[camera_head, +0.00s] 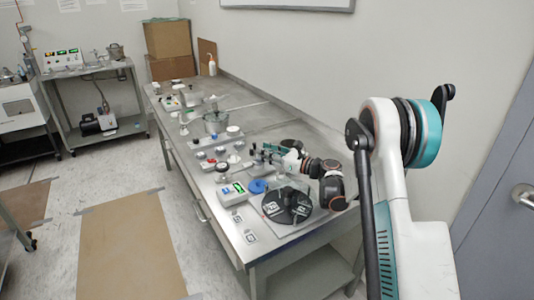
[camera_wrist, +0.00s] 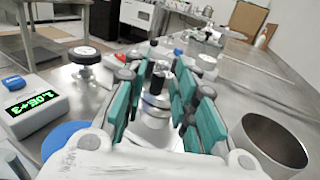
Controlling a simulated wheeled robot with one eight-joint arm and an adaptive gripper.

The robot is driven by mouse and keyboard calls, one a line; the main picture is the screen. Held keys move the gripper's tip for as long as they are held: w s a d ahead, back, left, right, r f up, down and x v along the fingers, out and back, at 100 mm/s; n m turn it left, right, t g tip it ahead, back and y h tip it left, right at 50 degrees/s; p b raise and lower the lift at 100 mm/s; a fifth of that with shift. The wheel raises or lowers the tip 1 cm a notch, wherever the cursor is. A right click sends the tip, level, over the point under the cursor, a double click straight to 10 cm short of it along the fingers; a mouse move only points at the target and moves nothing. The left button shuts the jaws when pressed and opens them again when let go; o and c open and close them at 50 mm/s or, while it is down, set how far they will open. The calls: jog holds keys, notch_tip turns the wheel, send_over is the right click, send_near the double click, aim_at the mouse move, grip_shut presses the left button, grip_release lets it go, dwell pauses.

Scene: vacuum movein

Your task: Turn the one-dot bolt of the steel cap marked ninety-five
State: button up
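My gripper (camera_wrist: 158,82) has teal fingers that stand apart, with a gap between them. It also shows in the head view (camera_head: 260,153), low over the bench. Between the fingers in the wrist view is a steel fitting with a black-topped post (camera_wrist: 158,78); I see space between it and the fingers, so it does not look gripped. I cannot read a ninety-five or any dot marks, so I cannot tell which part is the named cap or bolt. The fingers hide part of the fitting.
A meter (camera_wrist: 40,104) with a green display stands at the left, near a blue disc (camera_wrist: 62,138) and a black-knobbed part (camera_wrist: 87,62). An open steel cylinder (camera_wrist: 276,142) is close at the right. A black labelled disc (camera_head: 287,206) lies at the bench's (camera_head: 262,252) near end.

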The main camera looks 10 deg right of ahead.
grip_shut()
jog(key=shift+s+a+m+t+h, duration=0.1)
jog(key=shift+a+m+t+h, duration=0.05)
jog(key=shift+m+t+h, duration=0.7)
jog(key=shift+s+a+m+t+h, duration=0.1)
jog(key=shift+m+t+h, duration=0.5)
jog(key=shift+h, duration=0.45)
jog(key=shift+o, duration=2.1)
grip_release()
